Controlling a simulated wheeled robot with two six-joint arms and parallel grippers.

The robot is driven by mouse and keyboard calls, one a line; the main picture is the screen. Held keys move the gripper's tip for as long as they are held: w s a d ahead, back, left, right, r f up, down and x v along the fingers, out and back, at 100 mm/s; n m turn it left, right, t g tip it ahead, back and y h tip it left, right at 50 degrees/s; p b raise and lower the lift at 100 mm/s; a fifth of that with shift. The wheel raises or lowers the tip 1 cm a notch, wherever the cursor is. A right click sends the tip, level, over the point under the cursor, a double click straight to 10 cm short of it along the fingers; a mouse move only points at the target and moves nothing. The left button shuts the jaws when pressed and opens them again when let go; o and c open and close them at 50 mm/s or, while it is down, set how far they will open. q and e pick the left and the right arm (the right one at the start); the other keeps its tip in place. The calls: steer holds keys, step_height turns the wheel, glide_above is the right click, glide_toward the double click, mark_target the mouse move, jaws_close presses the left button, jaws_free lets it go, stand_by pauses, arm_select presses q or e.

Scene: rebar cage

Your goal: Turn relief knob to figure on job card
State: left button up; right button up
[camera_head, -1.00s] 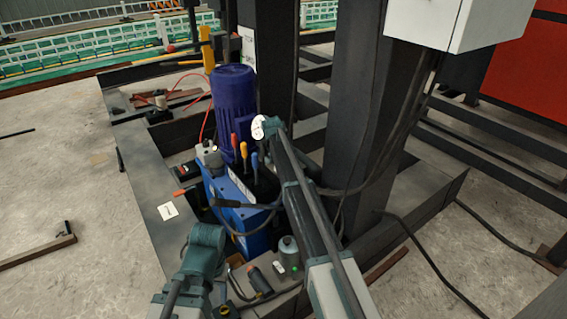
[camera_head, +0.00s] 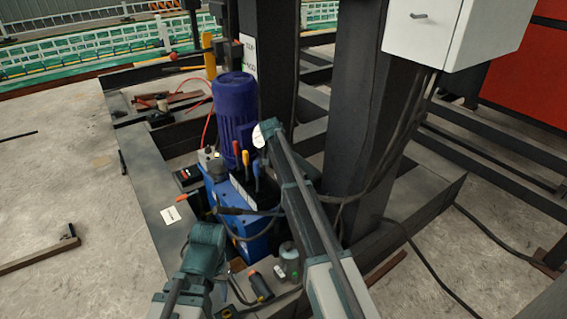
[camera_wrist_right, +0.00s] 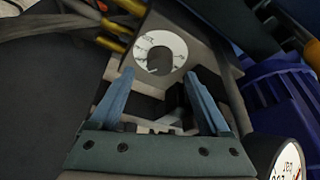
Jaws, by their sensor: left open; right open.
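In the right wrist view, a dark relief knob (camera_wrist_right: 160,62) sits in the middle of a round white dial plate (camera_wrist_right: 175,44). My right gripper (camera_wrist_right: 159,75) is open, its two blue fingers apart just below the dial in the picture, with nothing between them; I cannot tell the depth gap. In the head view the right arm reaches to the blue power pack (camera_head: 252,238), and its fingers are hidden. A white card (camera_head: 171,215) lies on the dark frame left of the pack; its writing is too small to read. My left gripper (camera_head: 205,240) is low, beside the pack, and empty.
A purple motor (camera_head: 235,105) stands on the pack, with screwdriver handles (camera_head: 243,158) in front. A pressure gauge (camera_wrist_right: 290,162) is at lower right in the wrist view. Dark columns (camera_head: 357,120) and hanging cables flank the right arm. Open floor (camera_head: 65,190) lies left.

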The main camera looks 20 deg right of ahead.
arm_select(q)
step_height(320, 180, up, 9)
steer(key=p, duration=0.7)
steer(key=shift+f, duration=0.2)
arm_select(e)
steer(key=v, duration=0.9)
steer(key=shift+s+r, duration=0.1)
